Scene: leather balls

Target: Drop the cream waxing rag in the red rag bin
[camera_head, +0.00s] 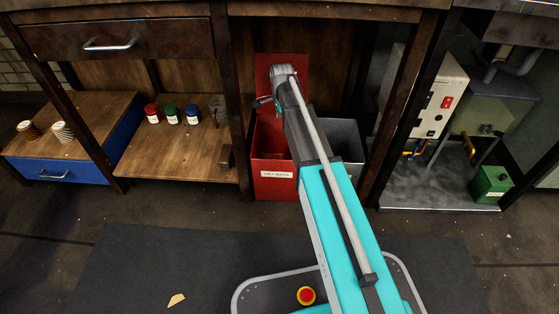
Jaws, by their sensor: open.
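The red rag bin (270,168) stands on the floor under the bench, with a white label on its front and a red panel upright behind it. My arm reaches over it from the front right. My gripper (262,103) is at the arm's far end, above the bin's back left part; it is small and partly hidden by my arm, and it is open. I see no cloth at it. A small flat cream scrap (177,300) lies on the dark mat at lower left; I cannot tell whether it is the waxing rag.
A grey bin (347,140) stands right beside the red one. Bench legs flank both bins. A low wooden shelf (175,155) to the left carries small red, green and blue jars. A grey machine cabinet (433,100) stands right. The dark mat (150,260) is mostly clear.

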